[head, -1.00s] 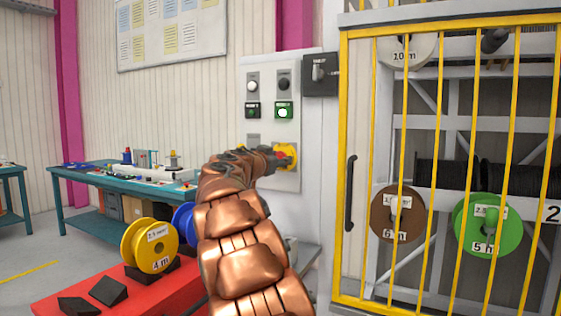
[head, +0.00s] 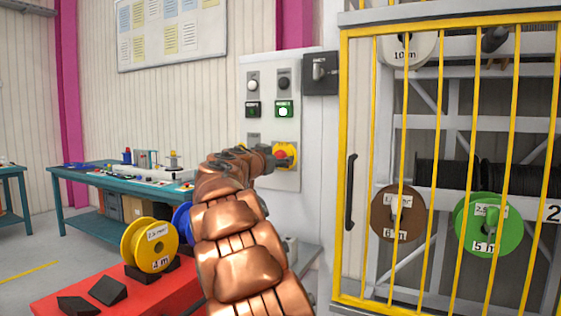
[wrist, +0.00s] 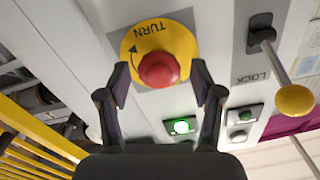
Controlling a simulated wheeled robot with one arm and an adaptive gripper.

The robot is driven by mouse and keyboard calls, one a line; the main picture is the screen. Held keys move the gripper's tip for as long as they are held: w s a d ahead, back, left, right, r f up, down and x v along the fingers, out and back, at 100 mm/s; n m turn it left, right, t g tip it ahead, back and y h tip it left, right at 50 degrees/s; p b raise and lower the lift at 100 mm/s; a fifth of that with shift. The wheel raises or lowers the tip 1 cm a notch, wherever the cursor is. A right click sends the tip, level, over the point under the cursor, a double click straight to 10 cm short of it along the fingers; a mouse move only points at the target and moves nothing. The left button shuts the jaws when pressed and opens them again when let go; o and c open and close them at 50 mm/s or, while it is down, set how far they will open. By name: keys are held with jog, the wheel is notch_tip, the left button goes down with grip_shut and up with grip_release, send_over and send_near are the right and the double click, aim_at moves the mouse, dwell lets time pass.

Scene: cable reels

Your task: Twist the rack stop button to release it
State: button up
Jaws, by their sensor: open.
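The rack stop button is a red mushroom knob on a yellow disc marked TURN with an arrow. In the wrist view the red knob (wrist: 159,70) is at upper middle, between and just beyond my open fingertips (wrist: 160,88). The fingers stand apart on either side of it, and I cannot tell whether either touches it. In the head view the yellow disc (head: 291,154) shows low on the grey control panel (head: 263,190). My gripper (head: 272,158) is at its left side, partly covering the button.
A lever with a yellow ball (wrist: 295,100) marked LOCK sticks out beside the button. A green-lit button (head: 284,111) sits higher on the panel. The yellow barred gate (head: 343,180) stands right. A red bench (head: 150,293) with a yellow reel (head: 150,246) is at lower left.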

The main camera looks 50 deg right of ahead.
jog(key=b+v, duration=0.4)
jog(key=v, duration=0.3)
dwell(0.6)
jog(key=shift+s+a, duration=0.1)
dwell(0.4)
jog(key=s+a+f+n+g+y+p, duration=0.2)
jog(key=s+a+f+n+y+p, duration=0.3)
jog(key=s+a+f+p, duration=0.3)
jog(key=s+a+f+n+g+y+p, duration=0.1)
jog(key=s+a+f+n+y+p, duration=0.4)
jog(key=s+a+p, duration=0.5)
jog(key=s+a+f+n+g+y+p, duration=0.2)
jog(key=s+a+f+n+y+p, duration=0.1)
jog(key=s+a, duration=0.6)
jog(key=s+a+f+n+g+y+p, duration=0.2)
jog(key=s+a+n+y+p, duration=0.2)
jog(key=s+a, duration=0.6)
jog(key=shift+s+a+f+p, duration=0.2)
jog(key=shift+a+f+p, duration=0.3)
jog(key=shift+a, duration=0.7)
jog(key=shift+r, duration=0.15)
